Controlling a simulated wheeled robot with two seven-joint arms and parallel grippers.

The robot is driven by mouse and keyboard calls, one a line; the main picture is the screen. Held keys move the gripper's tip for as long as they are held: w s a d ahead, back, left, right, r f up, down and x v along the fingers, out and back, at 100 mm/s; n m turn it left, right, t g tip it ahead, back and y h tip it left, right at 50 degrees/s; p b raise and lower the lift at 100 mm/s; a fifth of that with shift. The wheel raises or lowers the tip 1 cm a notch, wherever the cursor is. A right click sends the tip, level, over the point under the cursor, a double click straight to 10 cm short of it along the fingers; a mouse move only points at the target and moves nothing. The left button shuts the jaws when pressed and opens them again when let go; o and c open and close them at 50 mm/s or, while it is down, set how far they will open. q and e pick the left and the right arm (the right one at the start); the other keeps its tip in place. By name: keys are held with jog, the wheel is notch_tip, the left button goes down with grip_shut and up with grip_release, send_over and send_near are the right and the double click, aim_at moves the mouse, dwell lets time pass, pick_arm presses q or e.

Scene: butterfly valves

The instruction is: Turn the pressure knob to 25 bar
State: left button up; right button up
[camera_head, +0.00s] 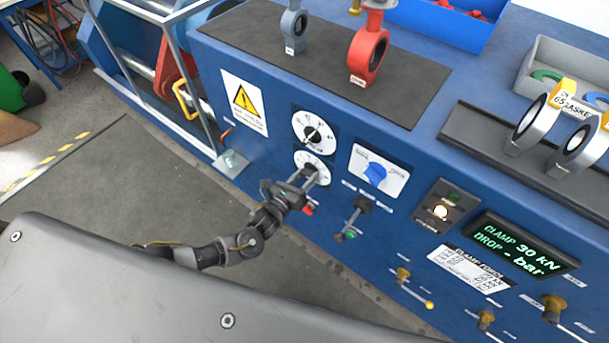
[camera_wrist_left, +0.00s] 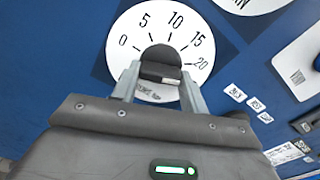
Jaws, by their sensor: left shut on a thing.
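The black knob (camera_wrist_left: 160,62) sits on a white round dial (camera_wrist_left: 203,45) on the blue panel. In the wrist view the dial shows 0, 5, 10, 15 and 20; its lower part is hidden by my gripper. I cannot make out which number the knob points to. My left gripper (camera_head: 311,180) is at the lower of two dials in the head view, and its two fingers (camera_wrist_left: 159,84) are shut on the knob from both sides. The display (camera_head: 523,246) reads CLAMP 30 kN and DROP - bar. My right gripper is not in view.
A second white dial (camera_head: 314,132) with a black knob is just above. A blue rotary switch (camera_head: 375,173) and a lever (camera_head: 352,220) are to the right. A red valve (camera_head: 367,52) stands on the bench top. A metal-railed frame is at the left.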

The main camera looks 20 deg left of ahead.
pick_arm(q)
jog(key=shift+m+p, duration=0.75)
jog(key=shift+m, duration=1.35)
jog(key=shift+a, duration=0.1)
jog(key=o, duration=1)
jog(key=b+v, duration=0.1)
jog(key=v, duration=1)
jog(key=shift+f, duration=0.1)
jog(key=shift+w, duration=0.1)
